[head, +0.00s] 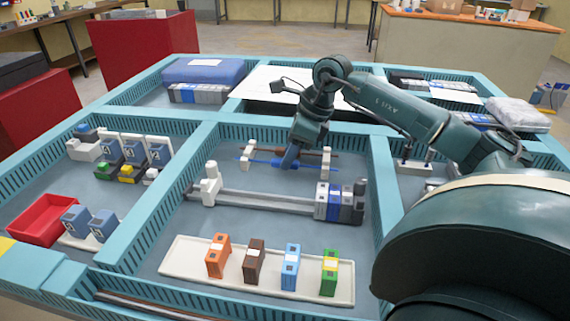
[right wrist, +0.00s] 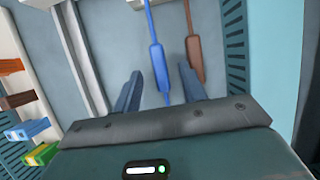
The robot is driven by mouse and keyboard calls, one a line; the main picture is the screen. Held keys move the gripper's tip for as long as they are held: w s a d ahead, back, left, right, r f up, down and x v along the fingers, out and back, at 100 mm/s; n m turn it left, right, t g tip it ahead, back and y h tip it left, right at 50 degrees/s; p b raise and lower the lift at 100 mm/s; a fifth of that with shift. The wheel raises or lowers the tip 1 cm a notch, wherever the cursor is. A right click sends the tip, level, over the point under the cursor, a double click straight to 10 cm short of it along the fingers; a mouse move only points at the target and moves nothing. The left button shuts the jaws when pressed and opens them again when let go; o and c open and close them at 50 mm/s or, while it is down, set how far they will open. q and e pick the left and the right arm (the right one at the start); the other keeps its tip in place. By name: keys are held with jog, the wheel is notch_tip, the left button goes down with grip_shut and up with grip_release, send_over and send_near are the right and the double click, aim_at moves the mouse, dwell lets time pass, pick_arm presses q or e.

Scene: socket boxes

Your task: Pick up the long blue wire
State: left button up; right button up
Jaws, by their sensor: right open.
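The long blue wire (head: 259,161) lies across a white stand in the middle compartment, with its thicker blue part under my gripper. In the right wrist view the blue wire (right wrist: 154,30) runs between the two fingers, with a gap on both sides. My right gripper (head: 287,163) is open over the wire, pointing down. The open fingers also show in the right wrist view (right wrist: 160,85). A brown wire (right wrist: 192,45) runs beside the blue one, ahead of the right-hand finger. My left gripper is not in view.
The white stand's post (head: 326,161) is right of the gripper. A grey rail (head: 265,201) with terminal blocks lies in front. A white tray (head: 190,262) holds orange, brown, blue and green blocks. Teal dividers (head: 376,185) edge the compartment. A red bin (head: 42,222) is at left.

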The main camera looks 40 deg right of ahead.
jog(key=shift+w+a+f, duration=0.15)
jog(key=shift+f, duration=0.4)
jog(key=shift+c, duration=0.5)
grip_shut()
